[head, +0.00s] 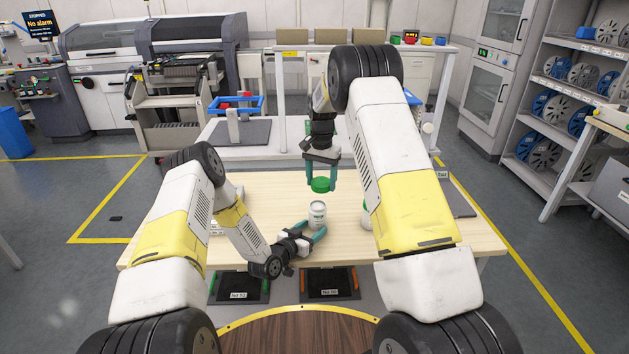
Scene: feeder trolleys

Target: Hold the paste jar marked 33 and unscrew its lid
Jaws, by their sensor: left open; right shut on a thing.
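The paste jar (317,216) is a small white jar standing upright on the wooden table, open at the top. The print on its label is too small to read. Its green lid (320,185) is off and hangs a little above the jar with a gap between them. My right gripper (320,182) comes from above and is shut on the lid. My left gripper (316,232) is open low at the near side of the jar, its teal fingers close to the jar's base. I cannot tell whether they touch it.
A second pale jar (366,218) with some green is mostly hidden behind my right arm. Small white boxes (216,227) lie on the left of the table (275,188). Dark mats lie behind and at right.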

